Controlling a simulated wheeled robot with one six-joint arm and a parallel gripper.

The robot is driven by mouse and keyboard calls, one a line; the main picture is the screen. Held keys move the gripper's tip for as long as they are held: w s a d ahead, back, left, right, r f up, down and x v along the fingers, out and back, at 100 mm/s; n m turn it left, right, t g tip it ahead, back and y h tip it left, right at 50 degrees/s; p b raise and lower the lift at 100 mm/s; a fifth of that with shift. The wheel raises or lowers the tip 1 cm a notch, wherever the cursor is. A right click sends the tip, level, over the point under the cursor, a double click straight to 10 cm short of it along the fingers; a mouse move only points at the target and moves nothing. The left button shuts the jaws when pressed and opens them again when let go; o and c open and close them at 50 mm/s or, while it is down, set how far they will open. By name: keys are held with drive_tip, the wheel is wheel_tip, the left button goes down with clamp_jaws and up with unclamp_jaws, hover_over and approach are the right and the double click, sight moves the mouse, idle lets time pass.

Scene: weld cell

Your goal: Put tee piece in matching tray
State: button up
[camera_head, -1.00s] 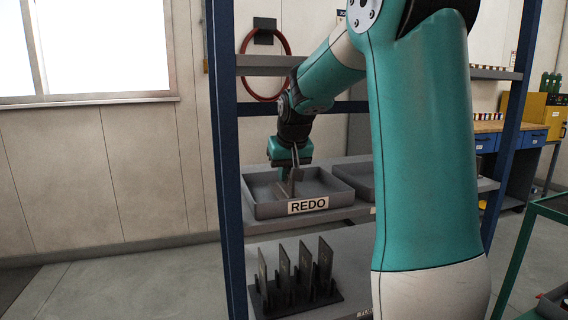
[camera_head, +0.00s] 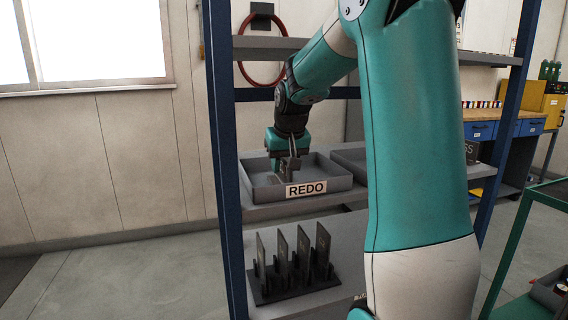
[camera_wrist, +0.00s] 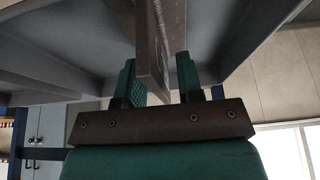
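The tee piece is a grey metal part with a weld seam. In the wrist view the tee piece (camera_wrist: 154,50) stands between the two teal fingers of my gripper (camera_wrist: 160,78). A narrow gap shows on the right finger's side, and the textured inner pad of the left finger is visible. In the head view the tee piece (camera_head: 287,166) is low inside the grey tray labelled REDO (camera_head: 338,184), and my gripper (camera_head: 291,150) points down over it. Whether the piece rests on the tray floor is hard to see.
A second grey tray (camera_head: 347,157) stands right of the REDO tray, partly hidden by my arm; lettering ending in "SS" (camera_head: 469,150) shows beyond. A rack with several upright dark plates (camera_head: 293,285) is on the shelf below. A blue shelf post (camera_head: 226,170) stands close on the left.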

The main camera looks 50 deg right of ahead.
drive_tip(key=shift+r, duration=0.1)
drive_tip(key=shift+r, duration=0.35)
drive_tip(key=p+v, duration=0.1)
drive_tip(key=v, duration=0.2)
drive_tip(key=s+a, duration=0.6)
drive_tip(key=s, duration=0.4)
drive_tip(key=a+f+n+y, duration=0.2)
drive_tip(key=a+n, duration=0.1)
drive_tip(key=a, duration=0.6)
drive_tip(key=a+f+n+y, duration=0.2)
drive_tip(key=a+f+n, duration=0.15)
drive_tip(key=a, duration=0.45)
drive_tip(key=s+a+f+n+g+y, duration=0.1)
drive_tip(key=s+a+n+g, duration=0.1)
drive_tip(key=s+a, duration=0.3)
drive_tip(key=s+a+f+n+g+y, duration=0.1)
drive_tip(key=s+a+n, duration=0.3)
drive_tip(key=a, duration=0.5)
drive_tip(key=shift+s+a+n+g+y+b, duration=0.3)
drive_tip(key=shift+s+a+n+g+b, duration=0.1)
drive_tip(key=shift+n, duration=0.15)
